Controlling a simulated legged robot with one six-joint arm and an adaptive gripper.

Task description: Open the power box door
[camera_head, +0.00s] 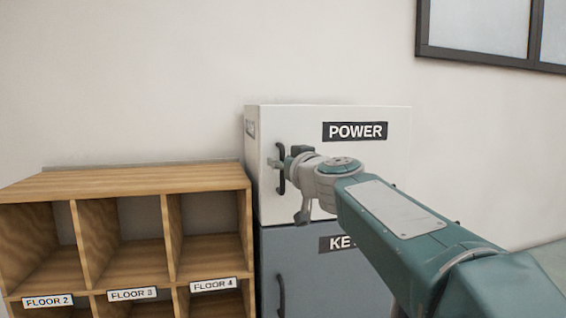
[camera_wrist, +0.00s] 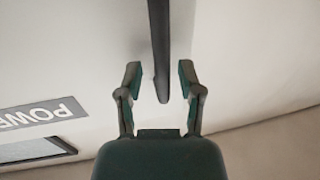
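The power box (camera_head: 390,150) is a white cabinet with a black POWER label (camera_head: 355,131) on its door. The door looks closed. Its dark vertical handle (camera_head: 281,168) is near the door's left edge. My gripper (camera_head: 277,163) is at the handle, partly hidden by my own wrist in the head view. In the wrist view my gripper (camera_wrist: 160,80) is open, with one finger on each side of the handle (camera_wrist: 160,50). Gaps show between the handle and both fingers. The POWER label appears upside down in the wrist view (camera_wrist: 40,112).
A grey-blue cabinet (camera_head: 310,285) with a partly hidden label starting "KE" and its own dark handle (camera_head: 281,296) is below the power box. A wooden pigeonhole shelf (camera_head: 130,182) stands close on the left. A dark-framed window (camera_head: 480,58) is at upper right.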

